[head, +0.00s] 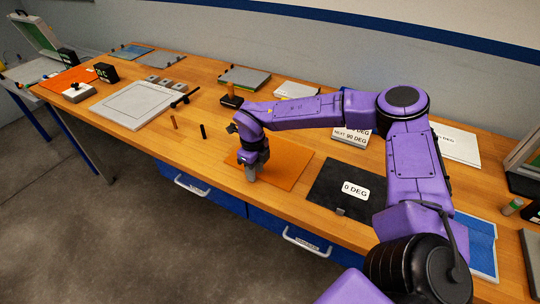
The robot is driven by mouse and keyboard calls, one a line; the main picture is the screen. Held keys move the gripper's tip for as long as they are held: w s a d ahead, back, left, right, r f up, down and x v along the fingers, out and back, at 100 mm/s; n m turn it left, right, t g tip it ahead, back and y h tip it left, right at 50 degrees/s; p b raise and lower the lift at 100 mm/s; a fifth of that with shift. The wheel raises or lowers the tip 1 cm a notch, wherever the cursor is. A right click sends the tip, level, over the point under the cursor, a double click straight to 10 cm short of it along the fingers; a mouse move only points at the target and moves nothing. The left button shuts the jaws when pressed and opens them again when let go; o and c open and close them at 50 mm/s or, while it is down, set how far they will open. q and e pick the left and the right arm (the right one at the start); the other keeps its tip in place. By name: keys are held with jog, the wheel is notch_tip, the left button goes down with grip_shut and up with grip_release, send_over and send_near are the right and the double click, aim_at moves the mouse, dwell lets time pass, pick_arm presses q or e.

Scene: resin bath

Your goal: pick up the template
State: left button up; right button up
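My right arm comes in from the right, and its gripper (252,176) points down at the left part of the orange mat (285,166). Its fingertips are small and dark here, so I cannot tell whether they are open or hold anything. A flat black sheet (326,197) with a white "0 DEG" label and a small grey tab at its front edge lies right of the mat. I cannot tell for sure which piece is the template; this sheet may be it. My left gripper is not in view.
A white framed board (112,106) lies at the left, with a brown peg (174,122) and a black peg (203,131) near it. A blue sheet (478,238) lies at the right.

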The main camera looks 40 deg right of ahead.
jog(key=shift+w, duration=0.1)
grip_shut()
